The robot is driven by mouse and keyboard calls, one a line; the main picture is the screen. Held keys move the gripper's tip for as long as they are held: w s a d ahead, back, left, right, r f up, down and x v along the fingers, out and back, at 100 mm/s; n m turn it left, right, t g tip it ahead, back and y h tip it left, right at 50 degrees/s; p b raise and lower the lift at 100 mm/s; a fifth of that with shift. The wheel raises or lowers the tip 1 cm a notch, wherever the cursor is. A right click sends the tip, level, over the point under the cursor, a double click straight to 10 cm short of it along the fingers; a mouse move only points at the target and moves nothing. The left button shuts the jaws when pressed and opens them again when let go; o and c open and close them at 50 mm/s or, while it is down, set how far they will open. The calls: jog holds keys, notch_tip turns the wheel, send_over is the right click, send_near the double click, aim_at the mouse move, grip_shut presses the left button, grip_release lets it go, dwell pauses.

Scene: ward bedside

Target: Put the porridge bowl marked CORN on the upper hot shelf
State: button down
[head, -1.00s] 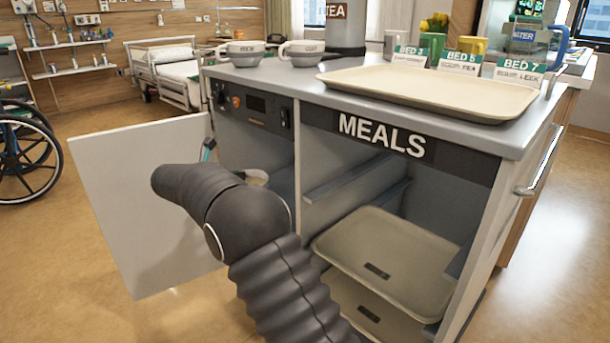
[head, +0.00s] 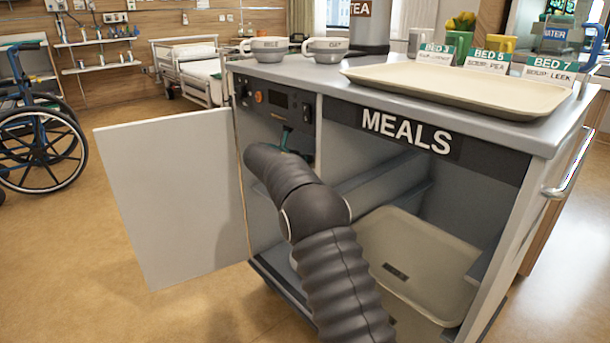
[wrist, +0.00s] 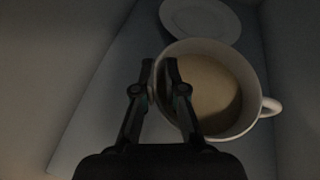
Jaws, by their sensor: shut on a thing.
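In the wrist view my gripper (wrist: 166,68) is shut on the near left rim of a white handled bowl (wrist: 225,88) of beige porridge. The bowl looks upright, its handle to the right. No marking shows on it, so I cannot read CORN. Beneath is a grey shelf surface (wrist: 105,85); whether the bowl touches it I cannot tell, nor which shelf it is. In the head view my arm reaches into the left compartment of the meal cart (head: 440,158), below its control panel (head: 279,105).
A white dish (wrist: 202,18) lies just beyond the bowl. The open cart door (head: 175,195) stands left of my arm. Two handled bowls (head: 264,50) (head: 326,51) and a large tray (head: 455,88) are on the cart top. Another tray (head: 425,262) lies in the right bay.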

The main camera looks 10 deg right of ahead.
jog(key=shift+w+d+f+b, duration=0.1)
jog(key=shift+f+b, duration=0.3)
jog(key=shift+f, duration=0.9)
jog(key=shift+d+f+b, duration=0.1)
jog(key=shift+f+b, duration=0.25)
jog(key=shift+f, duration=0.95)
jog(key=c, duration=1.2)
grip_release()
jog(key=shift+f, duration=0.15)
jog(key=shift+s+a+r, duration=0.3)
jog(key=shift+a, duration=0.05)
jog(key=v, duration=1.1)
jog(key=shift+p, duration=0.4)
